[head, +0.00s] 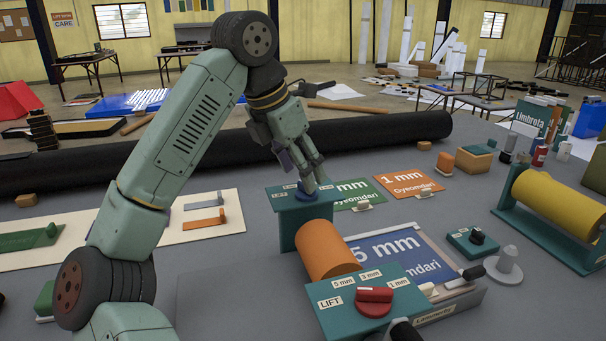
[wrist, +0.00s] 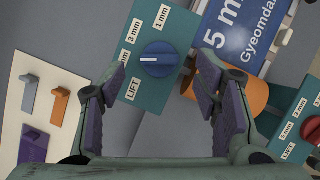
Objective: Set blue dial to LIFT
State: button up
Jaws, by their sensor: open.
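The blue dial (wrist: 158,60) sits on a teal plate (wrist: 152,105) with labels around it. Its white mark points left, toward a partly hidden label ending in "mm". The LIFT label (wrist: 132,90) is at the dial's lower left; 3 mm and 1 mm are above it. My gripper (wrist: 160,78) is open, its fingers on either side of the dial with gaps visible in the wrist view. In the head view my gripper (head: 312,182) is pointed down just over the blue dial (head: 306,195), which it partly covers; contact cannot be told.
A second teal plate with a red dial (head: 374,301) stands nearer at the right. An orange roller (head: 326,249) lies between the two plates. A blue sign (head: 395,250) is beside the roller. A long black roll (head: 80,168) lies behind my arm.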

jog(key=shift+x, duration=1.4)
jog(key=shift+c, duration=0.2)
jog(key=c, duration=1.1)
